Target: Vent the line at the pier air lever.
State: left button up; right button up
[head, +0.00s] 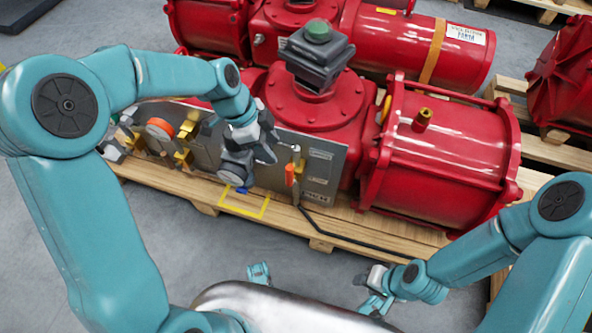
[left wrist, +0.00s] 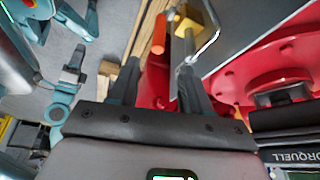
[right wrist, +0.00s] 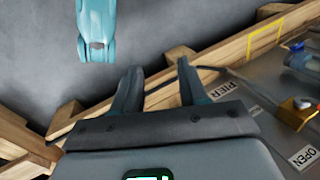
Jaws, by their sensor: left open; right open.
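A lever with an orange grip (head: 290,174) hangs at the right end of the grey panel (head: 325,165), by the brass fitting (head: 297,150). The left wrist view shows the orange grip (left wrist: 159,34) and a brass block (left wrist: 190,20) beyond the fingertips. My left gripper (head: 270,150) is open in front of the panel, just left of the lever. In its wrist view a thin silver rod lies near the right finger; contact is unclear. My right gripper (head: 370,292) is open and empty, low and away from the panel. Its wrist view shows a PIER label (right wrist: 228,88) and OPEN label (right wrist: 303,158).
The panel stands before a red valve actuator (head: 440,150) on a wooden pallet (head: 340,226). A round orange part (head: 160,128) and brass fittings (head: 188,128) sit farther left. A yellow frame (head: 245,205) and black hose (head: 345,232) lie low in front. Grey floor is open before the pallet.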

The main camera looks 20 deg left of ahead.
aim_at(292, 176)
pick_arm(q)
jog(key=b+x, duration=0.1)
jog(key=x, duration=0.3)
jog(key=b+x, duration=0.1)
jog(key=x, duration=0.3)
jog(key=b+x, duration=0.2)
jog(key=x, duration=0.3)
jog(key=shift+s+a+f, duration=0.1)
jog(key=shift+s+a, duration=0.05)
jog(key=shift+s, duration=0.1)
jog(key=shift+w+d+f, duration=0.15)
jog(key=shift+d+f, duration=0.1)
jog(key=shift+f, duration=0.25)
grip_shut()
